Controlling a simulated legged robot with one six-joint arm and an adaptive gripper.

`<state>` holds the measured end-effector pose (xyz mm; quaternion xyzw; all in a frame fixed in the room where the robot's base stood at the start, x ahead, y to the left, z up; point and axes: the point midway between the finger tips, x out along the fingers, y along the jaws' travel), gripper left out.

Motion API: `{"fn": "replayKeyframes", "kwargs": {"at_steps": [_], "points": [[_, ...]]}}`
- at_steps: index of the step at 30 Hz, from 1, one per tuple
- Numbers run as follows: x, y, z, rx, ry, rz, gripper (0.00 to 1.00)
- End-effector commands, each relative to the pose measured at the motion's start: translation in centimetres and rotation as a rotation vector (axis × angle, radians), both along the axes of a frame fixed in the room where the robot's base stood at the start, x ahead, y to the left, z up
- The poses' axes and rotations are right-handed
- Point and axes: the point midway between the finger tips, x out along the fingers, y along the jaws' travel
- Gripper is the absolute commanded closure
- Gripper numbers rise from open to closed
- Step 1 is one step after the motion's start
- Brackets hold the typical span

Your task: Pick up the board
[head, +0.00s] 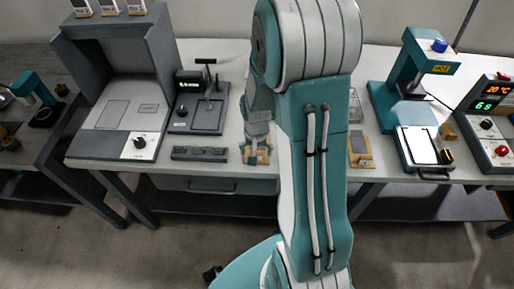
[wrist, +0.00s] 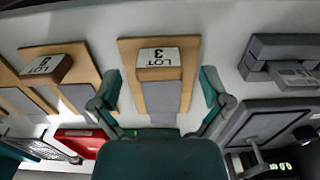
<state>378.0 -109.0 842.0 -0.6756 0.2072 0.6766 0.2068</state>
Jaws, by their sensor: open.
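A tan board (wrist: 127,62) with a raised block labelled "LOT 3" and a grey panel lies on the bench in the wrist view. My gripper (wrist: 161,92) is open, its two fingers spread to the left and right of this board with visible gaps. Whether the fingers are above the board or level with it is hard to tell. In the head view my gripper (head: 257,140) points down over the board (head: 262,158) near the bench's front edge and partly covers it.
More tan boards (wrist: 83,71) lie to the left in the wrist view; one (head: 361,160) shows right of my arm in the head view. A grey slotted block (head: 199,154) sits left of the board. A grey scale-like device (head: 207,117) and teal press (head: 385,95) stand on the bench.

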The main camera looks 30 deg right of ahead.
Motion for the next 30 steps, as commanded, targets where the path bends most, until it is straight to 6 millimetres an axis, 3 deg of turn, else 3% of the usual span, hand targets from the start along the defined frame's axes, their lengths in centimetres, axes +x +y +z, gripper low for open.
{"fn": "replayKeyframes", "kwargs": {"at_steps": [8, 9, 15, 30], "points": [[0.0, 0.01, -0.59, -0.001, -0.001, 0.0, 0.03], [-0.01, 0.01, -0.59, -0.001, -0.001, 0.0, 0.07], [-0.02, 0.01, -0.58, 0.0, 0.0, 0.0, 0.92], [0.04, 0.0, 0.24, 0.0, -0.002, 0.0, 0.92]]}}
